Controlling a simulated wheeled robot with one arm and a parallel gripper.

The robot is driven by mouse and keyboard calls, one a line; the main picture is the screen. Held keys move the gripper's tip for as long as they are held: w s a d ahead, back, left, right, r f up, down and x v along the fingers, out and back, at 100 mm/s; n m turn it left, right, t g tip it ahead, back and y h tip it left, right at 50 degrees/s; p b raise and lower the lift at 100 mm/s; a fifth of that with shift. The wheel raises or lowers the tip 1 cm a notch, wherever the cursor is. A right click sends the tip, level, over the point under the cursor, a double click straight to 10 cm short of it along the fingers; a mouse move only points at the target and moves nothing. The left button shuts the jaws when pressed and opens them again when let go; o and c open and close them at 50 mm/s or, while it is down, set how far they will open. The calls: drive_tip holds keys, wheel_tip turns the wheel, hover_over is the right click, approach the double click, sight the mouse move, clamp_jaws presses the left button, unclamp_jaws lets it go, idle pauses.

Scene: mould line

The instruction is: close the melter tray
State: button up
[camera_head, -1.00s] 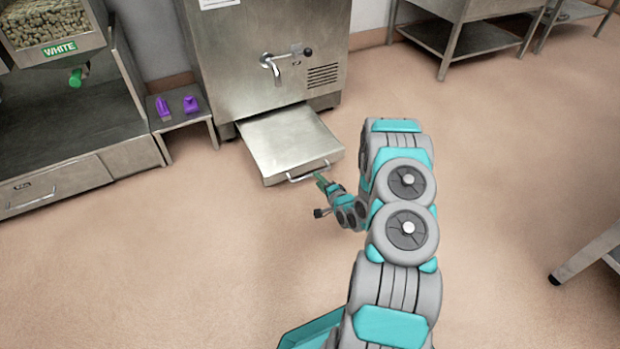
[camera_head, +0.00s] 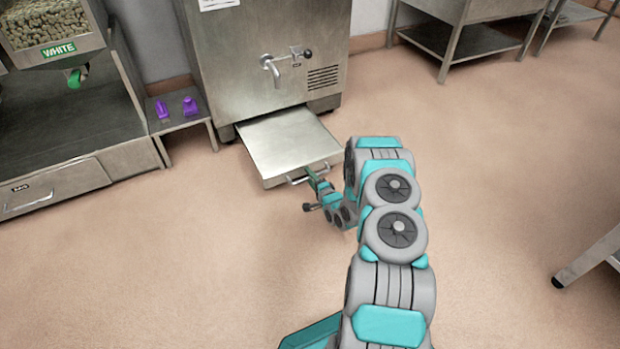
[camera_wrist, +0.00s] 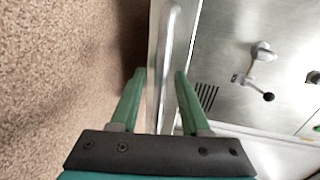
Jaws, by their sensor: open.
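The melter tray (camera_head: 287,143) is a flat steel drawer pulled out at the foot of the steel melter (camera_head: 262,60). Its bar handle (camera_head: 300,179) is on the front edge. My gripper (camera_head: 312,172) is at the right part of this handle. In the wrist view, my gripper (camera_wrist: 158,75) is open, with one green finger on each side of the handle bar (camera_wrist: 165,70). I cannot tell whether either finger touches the bar. The tray front also shows in the wrist view.
A small side table (camera_head: 180,122) with two purple scoops stands left of the melter. A steel counter with a drawer (camera_head: 55,187) is further left, under a pellet bin marked WHITE. A steel table (camera_head: 470,40) stands at the back right. The floor around the tray front is clear.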

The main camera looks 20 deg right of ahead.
drive_tip(key=shift+c, duration=0.3)
clamp_jaws()
idle(1.1)
